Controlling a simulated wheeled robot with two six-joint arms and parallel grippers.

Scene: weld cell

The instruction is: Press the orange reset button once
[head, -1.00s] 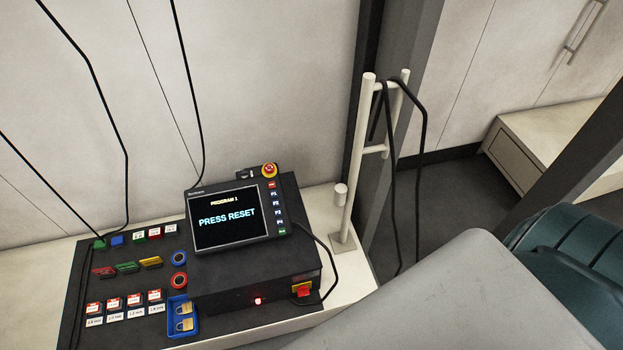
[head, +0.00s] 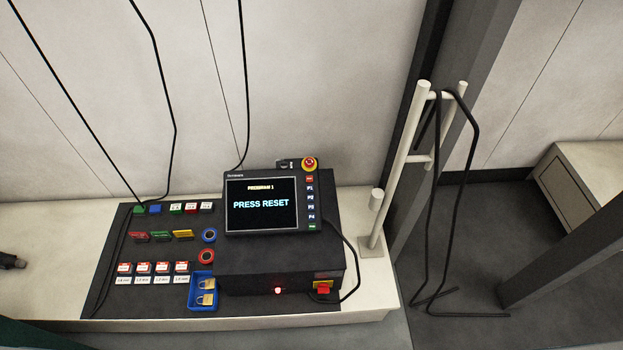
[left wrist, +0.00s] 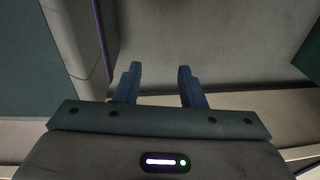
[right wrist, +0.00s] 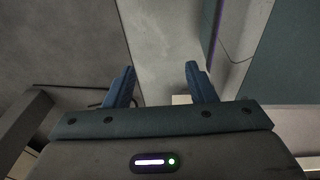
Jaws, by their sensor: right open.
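The control pendant (head: 234,208) stands on a black box on the bench in the head view. Its screen reads "PROGRAM 1" and "PRESS RESET". A small orange-red button (head: 310,179) tops the key column right of the screen; its label is too small to read. Below it are keys P1 to P4 and a green key. Neither gripper shows clearly in the head view. My left gripper (left wrist: 160,82) is open and empty in the left wrist view. My right gripper (right wrist: 158,82) is open and empty in the right wrist view. Neither wrist view shows the pendant.
A red emergency knob (head: 309,163) sits just above the button. A white post rack (head: 404,165) with hanging black cable stands to the right. Tags, tape rolls and a blue padlock tray (head: 203,304) lie left. A dark object (head: 12,261) enters at the left edge.

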